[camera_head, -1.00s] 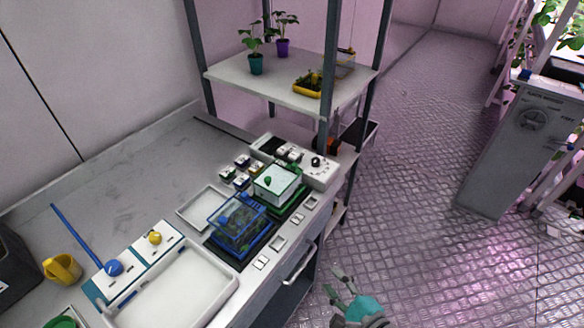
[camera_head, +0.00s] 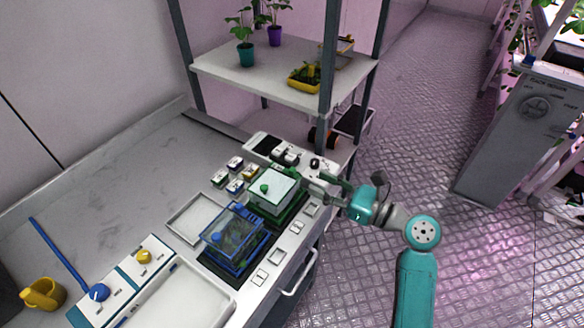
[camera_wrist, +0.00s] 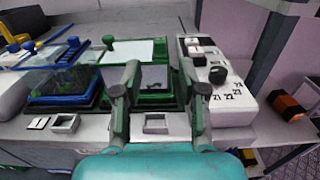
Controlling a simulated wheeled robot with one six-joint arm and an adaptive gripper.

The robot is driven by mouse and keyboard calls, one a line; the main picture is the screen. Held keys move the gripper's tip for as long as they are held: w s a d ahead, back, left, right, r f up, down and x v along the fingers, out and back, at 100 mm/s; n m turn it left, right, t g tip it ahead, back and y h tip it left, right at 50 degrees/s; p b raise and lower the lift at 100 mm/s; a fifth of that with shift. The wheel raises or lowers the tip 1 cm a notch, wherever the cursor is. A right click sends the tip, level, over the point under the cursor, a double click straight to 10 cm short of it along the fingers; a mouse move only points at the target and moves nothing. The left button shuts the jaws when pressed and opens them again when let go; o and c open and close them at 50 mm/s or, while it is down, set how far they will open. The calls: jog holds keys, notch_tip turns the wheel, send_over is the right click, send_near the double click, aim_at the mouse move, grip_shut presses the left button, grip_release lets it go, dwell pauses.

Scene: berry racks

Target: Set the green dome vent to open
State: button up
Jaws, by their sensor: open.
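The green dome (camera_head: 272,192) is a clear-lidded box with a green frame on the counter. A small green knob (camera_head: 264,187) sits on the left part of its lid. The dome also shows in the wrist view (camera_wrist: 140,98), with the knob (camera_wrist: 108,41) at its upper left. I cannot tell how the vent is set. My gripper (camera_head: 327,188) is open and empty, just right of the dome at the counter's front edge. In the wrist view my gripper (camera_wrist: 160,72) has its fingers spread in front of the dome, hiding part of its front.
A blue dome (camera_head: 232,238) stands directly left of the green one. A white control box (camera_head: 318,172) with a black knob (camera_wrist: 217,75) is on its right. Small labelled blocks (camera_head: 235,163) lie behind. A shelf rack (camera_head: 328,85) rises beyond.

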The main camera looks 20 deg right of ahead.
aim_at(295, 172)
jog(key=x, duration=0.8)
jog(key=shift+w+a, duration=0.2)
grip_shut()
